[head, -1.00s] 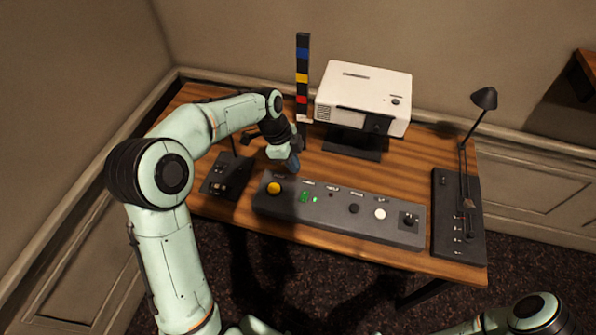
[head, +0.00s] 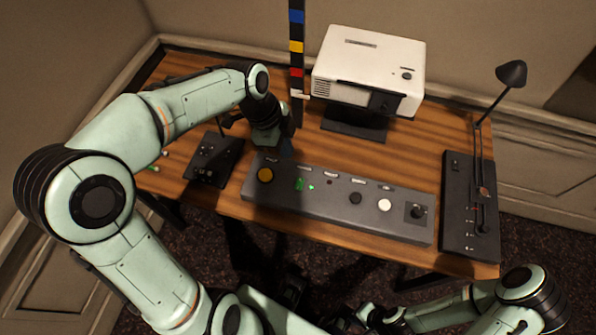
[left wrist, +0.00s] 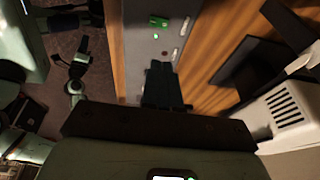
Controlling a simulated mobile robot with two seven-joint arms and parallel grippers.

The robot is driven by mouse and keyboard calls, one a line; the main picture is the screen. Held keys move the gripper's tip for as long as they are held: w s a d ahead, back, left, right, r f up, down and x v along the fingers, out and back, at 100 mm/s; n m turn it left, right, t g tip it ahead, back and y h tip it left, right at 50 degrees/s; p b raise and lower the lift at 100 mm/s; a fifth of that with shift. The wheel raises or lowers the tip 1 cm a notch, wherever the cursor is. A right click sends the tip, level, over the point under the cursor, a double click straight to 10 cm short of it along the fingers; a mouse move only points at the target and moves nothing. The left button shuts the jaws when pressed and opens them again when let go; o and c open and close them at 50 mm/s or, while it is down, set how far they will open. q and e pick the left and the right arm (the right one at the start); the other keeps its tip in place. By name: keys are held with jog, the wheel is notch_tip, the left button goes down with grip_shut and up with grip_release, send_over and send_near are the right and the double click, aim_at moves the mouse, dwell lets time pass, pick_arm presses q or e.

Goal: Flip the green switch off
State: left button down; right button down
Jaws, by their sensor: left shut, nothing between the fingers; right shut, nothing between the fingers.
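The green switch (head: 300,184) sits on the long grey control panel (head: 330,207), beside a lit small green light (head: 311,188). Both also show in the left wrist view, the switch (left wrist: 158,21) at the top and the light (left wrist: 156,37) below it. My left gripper (head: 286,147) is shut and empty, pointing down near the panel's back edge, behind and slightly left of the switch. Its dark fingers (left wrist: 162,85) show in the left wrist view, apart from the switch. My right gripper (head: 345,322) is shut and low at the bottom edge, away from the table; its fingertips are unclear.
The panel also bears a yellow button (head: 265,175), a black knob (head: 355,198), a white button (head: 385,205) and a small joystick (head: 418,211). A small black box (head: 213,160) stands left, a white projector (head: 368,67) behind, a lamp base (head: 468,225) right. A striped post (head: 297,60) rises behind my gripper.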

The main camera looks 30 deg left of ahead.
pick_arm(q)
jog(key=b, duration=0.1)
send_over(301, 185)
jog(key=a, duration=0.1)
jog(key=f, duration=1.2)
jog(key=shift+w+a+f, duration=0.15)
jog(key=shift+w+f, duration=0.05)
jog(key=shift+w, duration=0.05)
jog(key=shift+w+f, duration=0.1)
jog(key=shift+f, duration=0.5)
jog(key=shift+w+a+f+b, duration=0.1)
jog(key=shift+w+f+b, duration=0.1)
jog(key=shift+f+b, duration=0.15)
jog(key=shift+s, duration=0.15)
jog(key=shift+s+d+r, duration=0.1)
jog(key=shift+s+d, duration=0.1)
jog(key=shift+s, duration=0.5)
jog(key=shift+w+r, duration=0.1)
